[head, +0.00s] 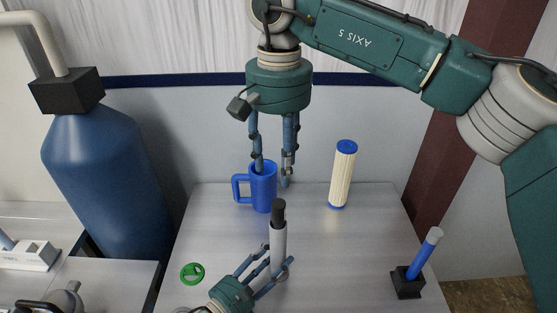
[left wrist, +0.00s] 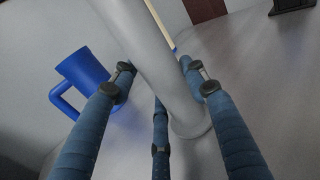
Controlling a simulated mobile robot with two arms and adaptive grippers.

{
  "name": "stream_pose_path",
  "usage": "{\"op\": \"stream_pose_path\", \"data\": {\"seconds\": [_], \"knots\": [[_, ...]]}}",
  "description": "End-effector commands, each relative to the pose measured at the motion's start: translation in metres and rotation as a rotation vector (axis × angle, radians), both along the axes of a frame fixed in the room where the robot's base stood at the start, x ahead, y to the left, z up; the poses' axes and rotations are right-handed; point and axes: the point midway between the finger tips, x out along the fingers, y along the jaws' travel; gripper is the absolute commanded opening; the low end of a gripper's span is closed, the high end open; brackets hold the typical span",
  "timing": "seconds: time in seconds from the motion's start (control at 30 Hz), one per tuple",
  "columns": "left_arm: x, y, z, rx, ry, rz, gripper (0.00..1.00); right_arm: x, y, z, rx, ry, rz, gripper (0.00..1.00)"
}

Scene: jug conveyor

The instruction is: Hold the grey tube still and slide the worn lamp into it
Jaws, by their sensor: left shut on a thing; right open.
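The grey tube (head: 278,244) stands upright near the front middle of the table. My left gripper (head: 277,268) is shut around it low down; the left wrist view also shows the grey tube (left wrist: 150,55) between my fingers. A dark cylinder (head: 279,211), seemingly the end of the worn lamp, sticks up out of the tube's top; the rest is hidden. My right gripper (head: 273,176) is open and empty, pointing down above the dark end in the picture. One of its fingers overlaps the blue mug; I cannot tell whether they touch.
The blue mug (head: 263,190) stands behind the tube. A cream cartridge with blue caps (head: 342,176) stands at the back right. A blue lamp-like rod (head: 425,256) leans in a black holder (head: 407,284). A green wheel (head: 192,274) lies at the left. The right middle is clear.

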Motion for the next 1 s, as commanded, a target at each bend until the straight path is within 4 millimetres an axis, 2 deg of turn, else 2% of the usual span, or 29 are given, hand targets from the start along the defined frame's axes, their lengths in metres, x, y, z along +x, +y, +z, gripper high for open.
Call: {"op": "stream_pose_path", "data": {"seconds": [0.03,0.07,0.17,0.57,1.0], "knots": [[-0.002,0.002,-0.008,0.011,0.010,0.002,0.00,0.000,0.000,-0.001,0.000,0.000,0.000,0.45],[-0.002,0.001,-0.007,0.010,0.009,0.002,0.46,0.000,0.000,-0.001,0.000,0.000,0.000,0.45],[-0.001,0.001,-0.006,0.008,0.006,0.002,0.66,0.000,0.000,-0.001,0.000,0.000,0.000,0.45],[-0.006,0.005,-0.004,0.004,0.005,0.001,0.66,0.000,0.000,0.000,0.000,0.000,0.000,0.45],[-0.071,0.061,-0.004,0.007,0.008,0.001,0.66,0.000,0.000,0.000,0.000,0.000,0.000,0.45]]}}
